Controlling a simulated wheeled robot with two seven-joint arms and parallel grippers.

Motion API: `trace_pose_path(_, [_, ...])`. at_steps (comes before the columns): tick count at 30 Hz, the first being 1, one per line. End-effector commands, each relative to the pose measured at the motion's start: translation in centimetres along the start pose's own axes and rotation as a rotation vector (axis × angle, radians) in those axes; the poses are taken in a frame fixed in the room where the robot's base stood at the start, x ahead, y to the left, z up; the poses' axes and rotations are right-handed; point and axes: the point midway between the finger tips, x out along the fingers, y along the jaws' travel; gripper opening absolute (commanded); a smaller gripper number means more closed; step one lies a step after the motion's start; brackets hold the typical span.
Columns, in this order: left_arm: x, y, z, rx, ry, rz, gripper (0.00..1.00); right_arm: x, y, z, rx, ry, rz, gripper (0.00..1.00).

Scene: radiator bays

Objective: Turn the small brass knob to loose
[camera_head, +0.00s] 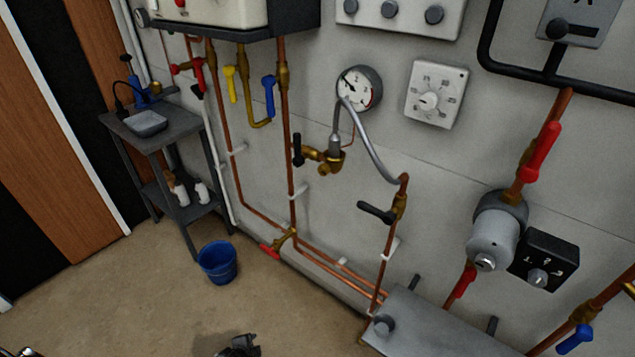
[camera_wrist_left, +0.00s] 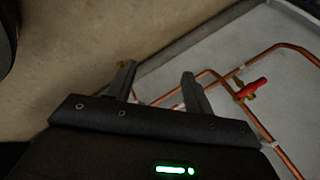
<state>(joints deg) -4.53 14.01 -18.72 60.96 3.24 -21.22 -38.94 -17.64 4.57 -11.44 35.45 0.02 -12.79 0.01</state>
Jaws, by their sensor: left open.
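I cannot tell for certain which part is the small brass knob. A brass valve body (camera_head: 323,158) with a black lever sits on the wall under the round gauge, and a small brass piece (camera_head: 325,169) sticks out below it. My left gripper (camera_wrist_left: 159,72) is open and empty in its wrist view, above the floor near the low copper pipes. In the head view a dark part at the bottom edge (camera_head: 240,346) appears to be this gripper, well below and left of the brass valve. My right gripper is in neither view.
A red-handled valve (camera_wrist_left: 252,88) on copper pipes shows in the wrist view. A blue bucket (camera_head: 218,262) stands on the floor beside a grey side table (camera_head: 150,135). A grey pump (camera_head: 495,235) and a grey box (camera_head: 430,325) are at right. The floor between is clear.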

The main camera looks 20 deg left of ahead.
Motion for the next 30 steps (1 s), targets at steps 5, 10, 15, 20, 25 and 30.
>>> trace_pose_path(5, [-3.6,-20.4,-12.6,0.660,0.120,-0.383,0.52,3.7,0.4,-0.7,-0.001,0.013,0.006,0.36])
trace_pose_path(10, [-15.0,-31.7,-22.8,1.261,0.056,-0.768,0.52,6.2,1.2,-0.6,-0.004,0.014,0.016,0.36])
trace_pose_path(15, [-24.9,-34.9,-27.9,1.644,-0.088,-1.039,0.52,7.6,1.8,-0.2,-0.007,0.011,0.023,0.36])
trace_pose_path(20, [-29.5,-35.3,-29.5,1.808,-0.183,-1.157,0.52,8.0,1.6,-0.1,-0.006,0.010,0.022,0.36])
trace_pose_path(25, [-30.6,-35.4,-29.9,1.846,-0.209,-1.184,0.52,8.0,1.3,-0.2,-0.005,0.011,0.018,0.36])
trace_pose_path(30, [-30.1,-36.1,-30.6,1.843,-0.209,-1.181,0.52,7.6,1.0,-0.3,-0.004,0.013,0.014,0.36])
